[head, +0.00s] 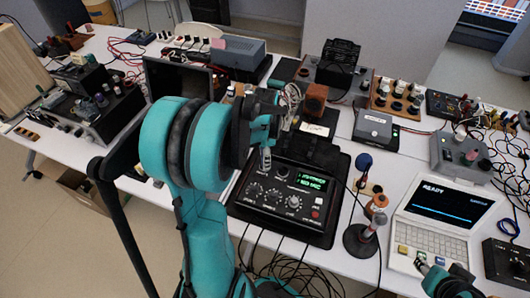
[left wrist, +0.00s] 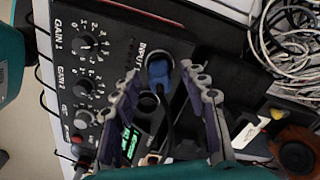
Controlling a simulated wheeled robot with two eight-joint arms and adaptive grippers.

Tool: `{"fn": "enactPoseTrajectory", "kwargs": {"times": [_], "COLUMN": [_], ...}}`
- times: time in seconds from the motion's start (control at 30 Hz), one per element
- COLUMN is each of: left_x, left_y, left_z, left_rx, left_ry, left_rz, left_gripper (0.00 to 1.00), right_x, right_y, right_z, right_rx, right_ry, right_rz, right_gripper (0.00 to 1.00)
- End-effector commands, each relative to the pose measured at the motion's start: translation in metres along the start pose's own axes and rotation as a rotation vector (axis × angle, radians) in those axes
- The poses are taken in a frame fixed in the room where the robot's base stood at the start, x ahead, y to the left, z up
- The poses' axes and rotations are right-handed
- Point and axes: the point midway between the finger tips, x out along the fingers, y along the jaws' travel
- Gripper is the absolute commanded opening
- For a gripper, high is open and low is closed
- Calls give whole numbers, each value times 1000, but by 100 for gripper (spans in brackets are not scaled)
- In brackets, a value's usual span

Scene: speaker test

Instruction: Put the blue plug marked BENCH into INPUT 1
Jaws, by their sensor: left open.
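A blue plug (left wrist: 158,72) with a dark cable stands at a socket beside the INPUT lettering on the black panel of the mixer box (left wrist: 62,18). It looks seated there, but its tip is hidden and I cannot read a BENCH mark. My left gripper (left wrist: 163,80) is open, with one finger on each side of the plug and gaps between. In the head view my left gripper (head: 266,158) is over the back edge of the mixer box (head: 250,212); my arm hides much there. My right gripper (head: 421,262) is at the lower right; its jaws are too small to judge.
A laptop-like console (head: 447,205) showing READY stands at right. A round-based stand (head: 361,241) and a blue-headed object (head: 364,160) are right of the mixer. Loose cables (head: 285,265) hang at the front edge. Equipment crowds the table's back.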

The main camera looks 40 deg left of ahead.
Motion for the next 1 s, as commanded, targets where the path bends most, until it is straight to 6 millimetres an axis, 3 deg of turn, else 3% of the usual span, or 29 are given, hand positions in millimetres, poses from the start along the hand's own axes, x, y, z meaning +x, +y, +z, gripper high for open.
{"fn": "enactPoseTrajectory", "kwargs": {"times": [0.17, 0.4, 0.6, 1.0], "left_x": [-23, -76, -107, -119], "left_y": [0, 0, 0, 4], "left_z": [0, 0, 0, -2], "left_rx": [0, 0, 0, -8], "left_ry": [0, 0, 0, 3], "left_rz": [0, 0, 0, -7], "left_gripper": [44, 44, 44, 44], "right_x": [0, 0, 0, 0], "right_y": [0, 0, 0, 0], "right_z": [0, 0, 0, 0], "right_rx": [0, 0, 0, 0], "right_ry": [0, 0, 0, 0], "right_rz": [0, 0, 0, 0], "right_gripper": [40, 40, 40, 40]}}
